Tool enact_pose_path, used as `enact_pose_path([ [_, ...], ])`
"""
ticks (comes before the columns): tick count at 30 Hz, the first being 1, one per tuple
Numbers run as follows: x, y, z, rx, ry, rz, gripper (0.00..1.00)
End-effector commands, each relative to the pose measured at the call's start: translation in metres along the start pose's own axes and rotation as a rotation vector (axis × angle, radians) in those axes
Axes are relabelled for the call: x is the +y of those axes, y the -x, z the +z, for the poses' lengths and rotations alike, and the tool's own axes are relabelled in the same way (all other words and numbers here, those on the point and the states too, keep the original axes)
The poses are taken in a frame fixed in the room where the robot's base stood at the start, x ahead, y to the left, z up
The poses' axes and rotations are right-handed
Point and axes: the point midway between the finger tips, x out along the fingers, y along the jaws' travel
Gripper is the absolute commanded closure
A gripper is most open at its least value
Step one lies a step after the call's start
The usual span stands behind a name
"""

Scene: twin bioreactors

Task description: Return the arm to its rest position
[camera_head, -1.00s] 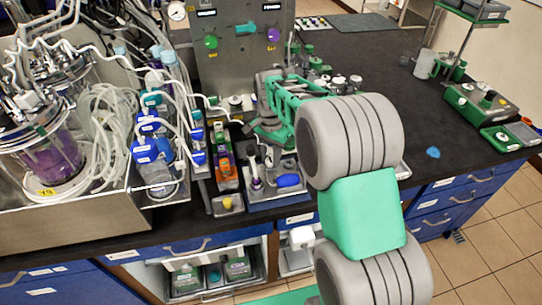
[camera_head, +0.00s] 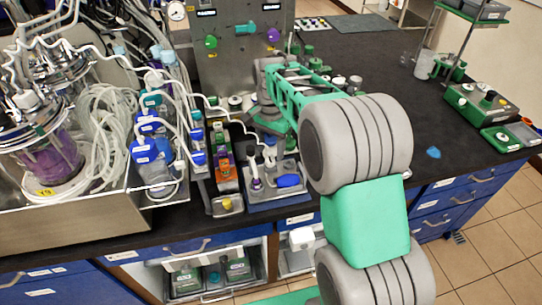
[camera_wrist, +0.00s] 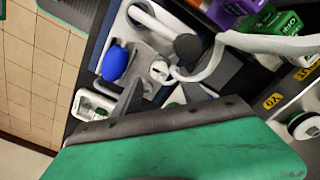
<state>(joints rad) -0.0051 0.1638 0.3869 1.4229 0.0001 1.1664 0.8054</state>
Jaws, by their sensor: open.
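My arm reaches from the lower right of the head view over the black bench. Its large grey and green links cover part of the bench. My gripper shows in the wrist view (camera_wrist: 178,88), with dark grey fingers spread apart and nothing seen between them. It is over a tray (camera_head: 292,201) that holds a blue bulb (camera_head: 288,181) and white-capped pieces. The blue bulb also shows in the wrist view (camera_wrist: 115,64), beside the left finger.
The bioreactor vessel (camera_head: 50,160) with looped tubing stands in a steel tray (camera_head: 85,222) at left. A grey panel (camera_head: 232,72) with colored knobs stands behind my arm. Orange and green boxes (camera_head: 226,172) are close to the tray. The bench at right (camera_head: 390,75) has clear room.

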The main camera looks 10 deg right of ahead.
Motion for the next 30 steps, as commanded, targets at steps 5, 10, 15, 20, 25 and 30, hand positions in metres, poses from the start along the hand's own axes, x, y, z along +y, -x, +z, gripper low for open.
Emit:
enact_pose_path([
  [5, -0.001, 0.033, -0.001, 0.001, 0.000, -0.001, 0.50],
  [10, 0.000, 0.043, 0.000, -0.001, 0.000, 0.001, 0.50],
  [15, 0.000, 0.043, 0.000, -0.001, 0.000, 0.001, 0.50],
  [20, 0.001, 0.043, 0.001, 0.000, 0.002, 0.000, 0.50],
  [25, 0.022, 0.059, 0.022, 0.036, 0.123, -0.033, 0.50],
  [30, 0.078, 0.070, 0.077, 0.137, 0.422, -0.092, 0.50],
])
